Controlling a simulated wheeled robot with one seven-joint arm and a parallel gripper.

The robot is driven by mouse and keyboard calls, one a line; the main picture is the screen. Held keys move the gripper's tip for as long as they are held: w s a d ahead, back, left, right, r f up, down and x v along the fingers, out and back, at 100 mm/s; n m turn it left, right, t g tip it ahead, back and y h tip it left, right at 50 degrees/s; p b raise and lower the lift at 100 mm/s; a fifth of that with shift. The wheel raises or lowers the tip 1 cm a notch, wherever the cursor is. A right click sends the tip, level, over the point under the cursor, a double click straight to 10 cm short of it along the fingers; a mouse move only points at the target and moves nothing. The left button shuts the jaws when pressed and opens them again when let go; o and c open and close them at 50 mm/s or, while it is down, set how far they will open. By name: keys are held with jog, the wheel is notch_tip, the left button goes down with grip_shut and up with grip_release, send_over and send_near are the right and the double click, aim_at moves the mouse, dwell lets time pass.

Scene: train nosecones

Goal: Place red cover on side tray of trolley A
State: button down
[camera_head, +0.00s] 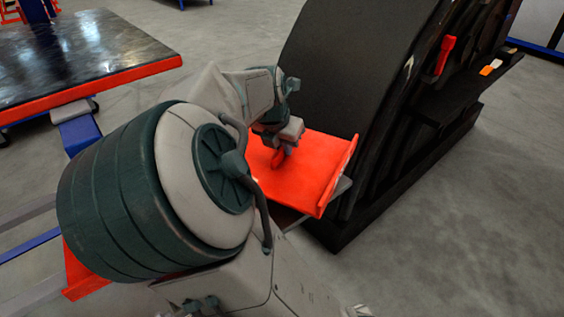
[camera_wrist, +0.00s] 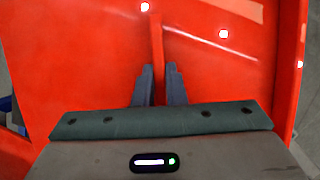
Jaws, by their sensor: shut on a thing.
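The red cover (camera_head: 315,178) is a broad red panel with a raised lip along its right edge. My gripper (camera_head: 281,150) is above it, with its fingers shut on a thin upright red rib of the cover. The wrist view shows both dark fingers (camera_wrist: 159,88) pinching this rib, with the red panel (camera_wrist: 80,60) filling most of the picture. A grey flat edge (camera_head: 343,187) shows just under the cover's right side. It may be a side tray, but I cannot tell whether the cover rests on it. No trolley label is readable.
A large curved black structure (camera_head: 335,60) stands close to the cover's right side. Its ledge holds a red tool (camera_head: 445,55) and small orange and white items (camera_head: 490,68). A dark-topped table (camera_head: 75,55) with a red rim is at left. Grey floor (camera_head: 470,210) is clear at right.

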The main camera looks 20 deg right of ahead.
aim_at(282, 156)
jog(key=shift+w+f+b, duration=0.1)
jog(key=shift+f+b, duration=0.95)
jog(key=shift+f, duration=1)
jog(key=shift+f, duration=0.1)
jog(key=shift+f, duration=0.1)
jog(key=c, duration=1.5)
grip_release()
jog(key=shift+a+r, duration=0.15)
jog(key=shift+r, duration=0.4)
jog(key=p+v, duration=0.5)
jog(key=v, duration=0.6)
jog(key=shift+r+p, duration=0.1)
jog(key=shift+p, duration=0.25)
